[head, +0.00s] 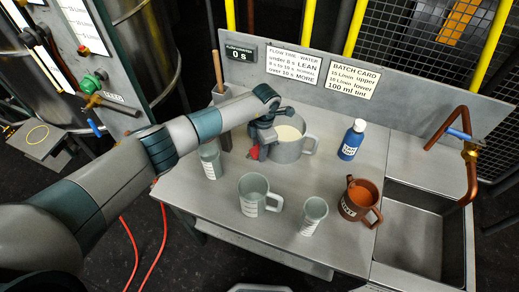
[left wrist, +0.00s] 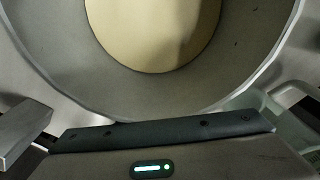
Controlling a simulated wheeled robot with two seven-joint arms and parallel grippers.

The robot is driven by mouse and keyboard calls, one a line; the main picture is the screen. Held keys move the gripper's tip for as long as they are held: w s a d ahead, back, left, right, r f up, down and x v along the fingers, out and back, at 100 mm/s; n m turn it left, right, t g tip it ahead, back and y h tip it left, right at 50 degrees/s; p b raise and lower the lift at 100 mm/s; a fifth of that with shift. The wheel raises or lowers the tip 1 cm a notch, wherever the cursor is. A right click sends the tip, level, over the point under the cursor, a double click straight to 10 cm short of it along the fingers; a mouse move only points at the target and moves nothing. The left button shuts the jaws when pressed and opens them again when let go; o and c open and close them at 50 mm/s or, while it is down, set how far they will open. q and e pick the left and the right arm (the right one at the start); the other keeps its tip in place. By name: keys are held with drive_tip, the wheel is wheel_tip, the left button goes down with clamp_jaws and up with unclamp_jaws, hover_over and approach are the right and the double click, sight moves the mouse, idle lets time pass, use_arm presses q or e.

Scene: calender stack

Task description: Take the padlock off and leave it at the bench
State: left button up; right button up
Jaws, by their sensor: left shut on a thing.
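My left gripper (head: 261,136) is shut at the left side of the large grey mug on the bench (head: 222,190). A small red thing (head: 254,152), which looks like the padlock, shows at its fingertips, low beside the mug. Its shackle cannot be made out. The left wrist view shows the mug's wide rim and cream contents (left wrist: 155,30) close up, but not the red thing. I cannot tell whether the gripper touches the mug. My right gripper is out of view.
The large grey mug (head: 304,150) stands close to the gripper. A sink (head: 410,238) is right. A valve panel (head: 100,45) is left.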

use_arm(q)
drive_tip(key=shift+s+f, duration=0.1)
drive_tip(key=shift+f, duration=0.1)
drive_tip(key=o, duration=1.3)
drive_tip(key=shift+a, duration=0.1)
drive_tip(key=shift+o, duration=1.3)
drive_tip(key=shift+s+f, duration=0.15)
drive_tip(key=shift+w+r+p, duration=0.2)
drive_tip(key=shift+r+p, duration=0.25)
drive_tip(key=shift+r, duration=0.45)
drive_tip(key=shift+w+d+r+p, duration=0.15)
drive_tip(key=shift+r+p, duration=0.55)
drive_tip(key=shift+r, duration=0.7)
drive_tip(key=shift+d+r+p, duration=0.15)
drive_tip(key=shift+r+p, duration=0.55)
drive_tip(key=shift+r, duration=0.7)
